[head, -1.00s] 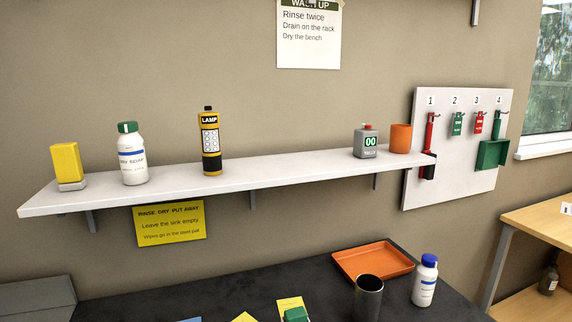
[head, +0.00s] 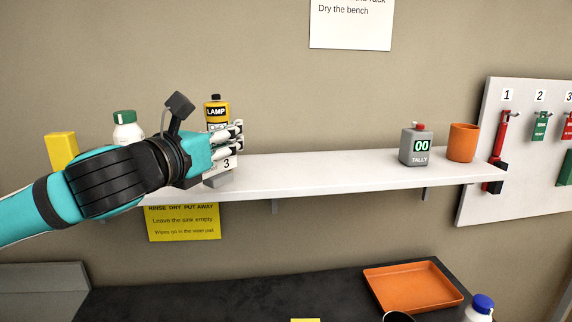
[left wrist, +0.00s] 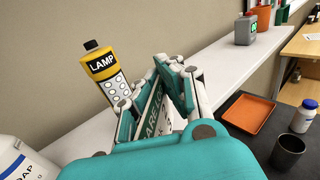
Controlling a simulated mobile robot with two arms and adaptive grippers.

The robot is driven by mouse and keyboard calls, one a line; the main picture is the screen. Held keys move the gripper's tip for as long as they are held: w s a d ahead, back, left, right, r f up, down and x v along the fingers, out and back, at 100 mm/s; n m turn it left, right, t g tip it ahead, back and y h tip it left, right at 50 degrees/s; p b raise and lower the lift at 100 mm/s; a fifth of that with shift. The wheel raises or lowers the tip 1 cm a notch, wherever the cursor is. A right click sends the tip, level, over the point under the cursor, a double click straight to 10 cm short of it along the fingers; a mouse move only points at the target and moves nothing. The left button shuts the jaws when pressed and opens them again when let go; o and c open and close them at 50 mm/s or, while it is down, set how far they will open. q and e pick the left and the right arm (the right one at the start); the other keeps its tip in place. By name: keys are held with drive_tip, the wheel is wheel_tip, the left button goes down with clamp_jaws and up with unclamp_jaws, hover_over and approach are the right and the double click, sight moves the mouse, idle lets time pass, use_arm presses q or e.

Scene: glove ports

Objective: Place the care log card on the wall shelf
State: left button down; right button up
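My left gripper (head: 236,134) reaches in from the left over the front of the wall shelf (head: 320,172). It is shut on the care log card, a white card (head: 225,164) with a 3 on it and a grey foot. In the left wrist view the lettered face of the card (left wrist: 153,122) shows between the fingers (left wrist: 155,95), partly hidden by them. The card is at the shelf's front edge, in front of the lamp; I cannot tell whether its foot touches the shelf. My right gripper is not in view.
On the shelf stand a yellow block (head: 61,150), a white soap bottle (head: 126,128), the black-and-yellow lamp (head: 216,108), a grey tally counter (head: 416,146) and an orange cup (head: 462,142). The stretch between lamp and counter is clear. An orange tray (head: 412,288) lies on the bench below.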

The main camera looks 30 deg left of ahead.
use_arm(q)
drive_tip(key=r, duration=0.1)
drive_tip(key=p, duration=0.7)
hover_over(289, 171)
drive_tip(key=shift+f, duration=2.15)
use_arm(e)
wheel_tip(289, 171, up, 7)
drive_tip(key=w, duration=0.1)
use_arm(q)
drive_tip(key=shift+f, duration=0.15)
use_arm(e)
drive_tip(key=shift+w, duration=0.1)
use_arm(q)
drive_tip(key=c, duration=1.5)
unclamp_jaws()
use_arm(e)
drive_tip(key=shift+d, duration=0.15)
